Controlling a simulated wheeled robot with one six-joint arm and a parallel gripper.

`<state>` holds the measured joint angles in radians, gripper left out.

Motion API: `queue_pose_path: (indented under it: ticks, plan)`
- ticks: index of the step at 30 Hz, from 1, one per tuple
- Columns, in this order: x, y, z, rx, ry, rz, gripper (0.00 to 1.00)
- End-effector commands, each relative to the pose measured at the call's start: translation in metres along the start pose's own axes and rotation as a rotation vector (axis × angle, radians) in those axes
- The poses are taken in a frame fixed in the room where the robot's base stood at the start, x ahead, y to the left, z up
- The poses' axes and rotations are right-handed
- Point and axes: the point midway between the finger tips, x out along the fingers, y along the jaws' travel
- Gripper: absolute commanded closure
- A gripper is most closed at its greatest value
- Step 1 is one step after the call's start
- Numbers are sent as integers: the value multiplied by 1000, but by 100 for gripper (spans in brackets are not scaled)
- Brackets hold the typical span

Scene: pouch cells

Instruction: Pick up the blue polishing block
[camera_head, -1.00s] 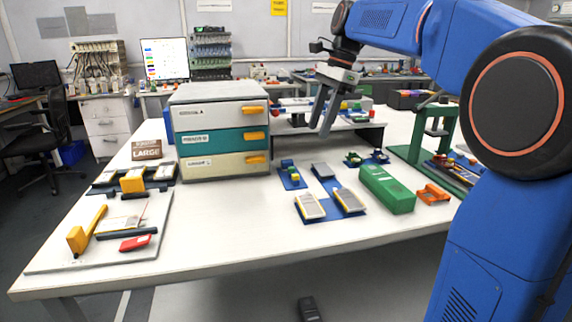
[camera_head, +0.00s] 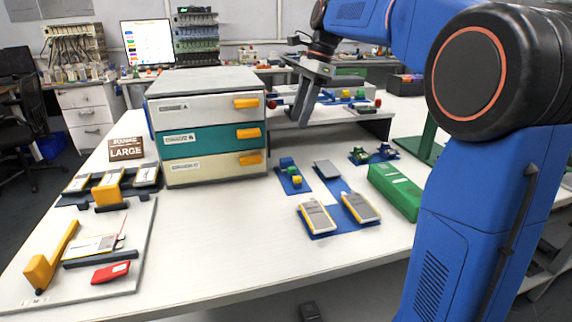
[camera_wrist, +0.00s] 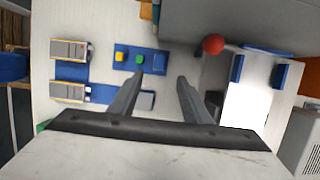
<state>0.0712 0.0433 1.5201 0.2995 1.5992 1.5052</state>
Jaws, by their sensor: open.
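The blue polishing block (camera_head: 287,162) sits at the far end of a small blue mat (camera_head: 304,187), in line with a green block (camera_head: 292,171) and a yellow block (camera_head: 296,181). My gripper (camera_head: 306,122) is open and empty, in the air above the table near the drawer cabinet. In the wrist view its fingers (camera_wrist: 160,80) point towards the mat's right part, apart from all blocks.
A three-drawer cabinet (camera_head: 205,123) with yellow handles stands left of the mat. Pouch cells (camera_head: 317,217) lie on a blue mat in front. A green box (camera_head: 395,190) is to the right.

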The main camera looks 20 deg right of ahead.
Motion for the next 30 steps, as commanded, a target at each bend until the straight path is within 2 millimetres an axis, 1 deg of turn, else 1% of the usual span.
queue_pose_path:
  ticks: [1,3,9,13,20,27,30]
  plan:
    - [10,1,0,0,0,3,56]
    - [22,1,0,0,0,2,56]
    - [56,1,0,-1,0,2,56]
    - [70,0,0,0,0,1,56]
    - [83,0,-1,0,0,1,56]
    - [115,-1,-3,-1,0,1,56]
    - [124,-1,-3,0,0,1,56]
